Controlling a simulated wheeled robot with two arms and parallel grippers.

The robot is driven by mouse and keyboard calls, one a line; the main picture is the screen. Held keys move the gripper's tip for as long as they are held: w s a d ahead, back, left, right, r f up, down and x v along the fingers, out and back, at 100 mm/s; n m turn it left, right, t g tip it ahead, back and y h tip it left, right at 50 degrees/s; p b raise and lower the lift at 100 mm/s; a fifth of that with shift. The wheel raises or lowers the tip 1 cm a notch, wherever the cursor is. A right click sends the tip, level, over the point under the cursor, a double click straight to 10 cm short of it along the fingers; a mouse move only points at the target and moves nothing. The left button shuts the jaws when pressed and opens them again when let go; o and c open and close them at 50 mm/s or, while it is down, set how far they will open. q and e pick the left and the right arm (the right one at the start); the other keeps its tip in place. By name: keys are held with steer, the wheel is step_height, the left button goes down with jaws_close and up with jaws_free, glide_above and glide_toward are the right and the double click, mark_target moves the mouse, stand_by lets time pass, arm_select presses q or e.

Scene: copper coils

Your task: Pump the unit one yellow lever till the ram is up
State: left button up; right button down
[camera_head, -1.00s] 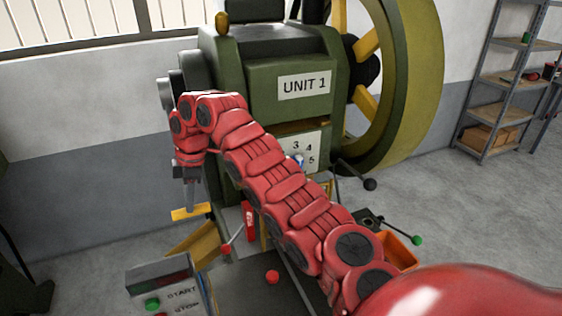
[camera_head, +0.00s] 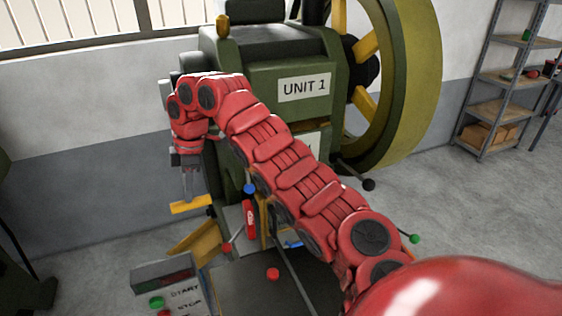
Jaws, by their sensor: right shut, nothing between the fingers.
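The green press marked UNIT 1 (camera_head: 304,87) stands in the middle. A yellow bar (camera_head: 184,208), which looks like the yellow lever's end, sticks out at its lower left. My right gripper (camera_head: 190,198) points down at the bar, its shut fingertips at or just above it. I cannot tell whether they touch. My red right arm crosses in front of the press and hides much of its lower front. I cannot make out the ram. My left gripper is out of view.
A control box with START and STOP (camera_head: 178,294) stands at the lower left. Small knobs sit close by: a blue one (camera_head: 249,188), a red one (camera_head: 273,274) and a black one (camera_head: 369,185). A large flywheel (camera_head: 425,90) and a shelf (camera_head: 500,100) are at the right.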

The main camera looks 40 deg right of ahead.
steer(key=shift+f+b, duration=0.5)
steer(key=shift+f, duration=0.25)
steer(key=shift+w+d, duration=0.1)
steer(key=shift+w+f, duration=0.1)
steer(key=shift+f, duration=0.45)
steer(key=f, duration=0.1)
steer(key=w+f+b, duration=0.1)
steer(key=f, duration=0.2)
steer(key=shift+w+d+f, duration=0.1)
steer(key=shift+w+d, duration=0.2)
steer(key=shift+w, duration=0.1)
